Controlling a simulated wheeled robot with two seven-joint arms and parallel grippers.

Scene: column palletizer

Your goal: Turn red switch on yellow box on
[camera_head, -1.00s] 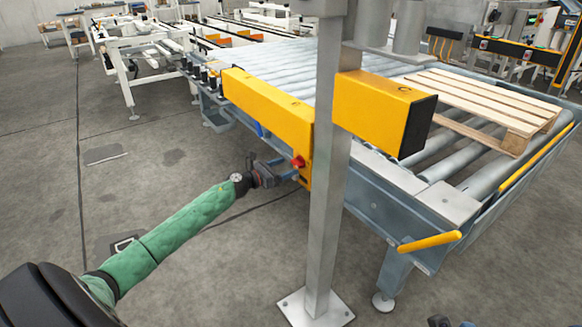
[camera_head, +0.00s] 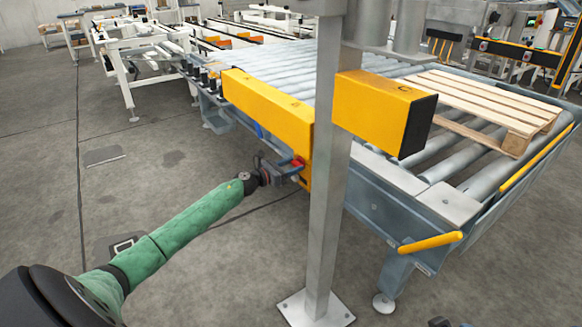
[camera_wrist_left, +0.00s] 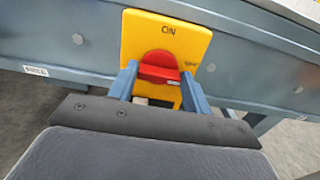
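The yellow box (camera_wrist_left: 194,42) is fixed to the side of the blue-grey conveyor frame, with ON printed at its top and a partly readable label at its right. Its red switch (camera_wrist_left: 158,72) has a raised bar lying roughly crosswise in the left wrist view. My left gripper (camera_head: 285,168) is at the box. Its blue fingers stand open on both sides of the switch, and I cannot tell whether they touch it. In the head view the switch (camera_head: 298,162) shows just above the gripper. Dark tips at the bottom edge may be my right gripper (camera_head: 452,323).
A grey metal post (camera_head: 325,215) stands just right of the box. Long yellow housings (camera_head: 268,105) run above it. A wooden pallet (camera_head: 485,100) lies on the roller conveyor. The grey floor (camera_head: 190,160) left of the conveyor is open.

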